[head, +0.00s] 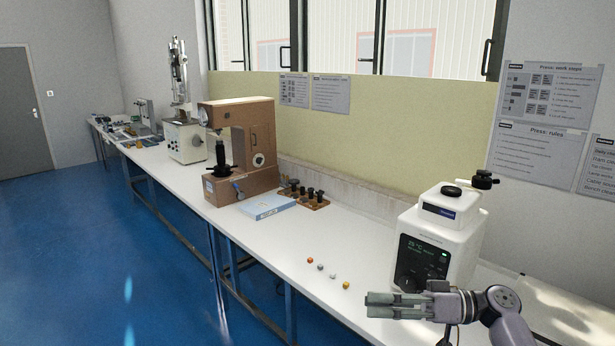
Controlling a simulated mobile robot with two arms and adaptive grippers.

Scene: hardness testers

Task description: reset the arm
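My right gripper (380,305) is at the lower right, held level in front of the white tester and pointing left. Its two grey fingers lie close together from this angle, one above the other, and nothing shows between them. I cannot tell whether they are open or shut. Its arm (505,310) comes in from the lower right corner and is bent at the wrist. My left gripper and arm are not in view.
A white tester (415,255) with a dark display stands behind the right gripper. Several small samples (346,285) lie on the white bench (300,290) to its left. Farther left are a blue booklet (267,206), a wooden rack (318,203), a brown tester (255,135) and a white tester (187,140).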

